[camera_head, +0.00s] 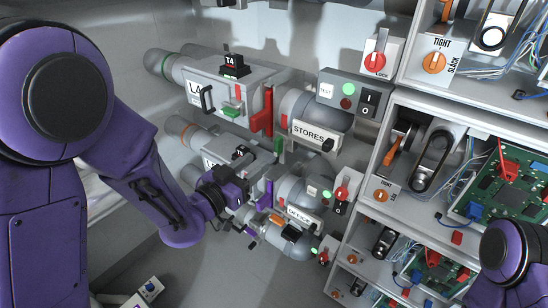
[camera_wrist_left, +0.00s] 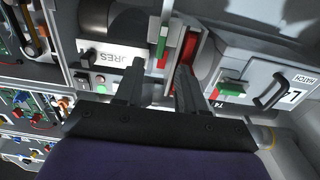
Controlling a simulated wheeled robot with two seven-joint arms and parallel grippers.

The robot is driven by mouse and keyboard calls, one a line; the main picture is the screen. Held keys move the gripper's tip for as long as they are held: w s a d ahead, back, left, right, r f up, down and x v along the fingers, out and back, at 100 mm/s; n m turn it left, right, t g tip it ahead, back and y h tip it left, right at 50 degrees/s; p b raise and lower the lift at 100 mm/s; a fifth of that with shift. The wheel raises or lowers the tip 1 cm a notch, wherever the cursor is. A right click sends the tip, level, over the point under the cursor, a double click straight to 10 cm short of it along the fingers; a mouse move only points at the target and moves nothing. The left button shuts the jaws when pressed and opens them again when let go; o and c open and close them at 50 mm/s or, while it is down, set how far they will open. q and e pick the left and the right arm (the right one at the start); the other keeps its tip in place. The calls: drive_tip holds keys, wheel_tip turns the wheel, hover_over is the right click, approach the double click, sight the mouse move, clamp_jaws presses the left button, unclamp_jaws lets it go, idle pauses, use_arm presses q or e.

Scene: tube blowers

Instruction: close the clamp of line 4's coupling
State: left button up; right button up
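Line 4's duct runs across the top in the head view, with a black T4 tag (camera_head: 232,66) and a hatch box lettered L4 (camera_head: 200,88). At its right end is a coupling with an upright red clamp piece (camera_head: 266,112) and a green part (camera_head: 279,150) below it. In the left wrist view the red piece (camera_wrist_left: 190,52) and a green-topped lever (camera_wrist_left: 162,42) show just beyond my fingertips. My left gripper (camera_wrist_left: 160,66) is open and empty; in the head view it (camera_head: 240,182) is below that coupling, its fingers hard to make out. My right gripper is out of view.
A STORES label (camera_head: 314,134) and a switch box (camera_head: 350,96) stand right of the coupling. Another duct with an OFFICE label (camera_head: 300,214) lies below, close to my left gripper. Open shelves with circuit boards (camera_head: 510,180) fill the right side.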

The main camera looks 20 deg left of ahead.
sight(275, 147)
use_arm(q)
drive_tip(key=x, duration=0.8)
drive_tip(key=shift+w+b, duration=0.35)
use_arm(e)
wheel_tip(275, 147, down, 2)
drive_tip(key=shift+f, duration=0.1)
use_arm(q)
clamp_jaws()
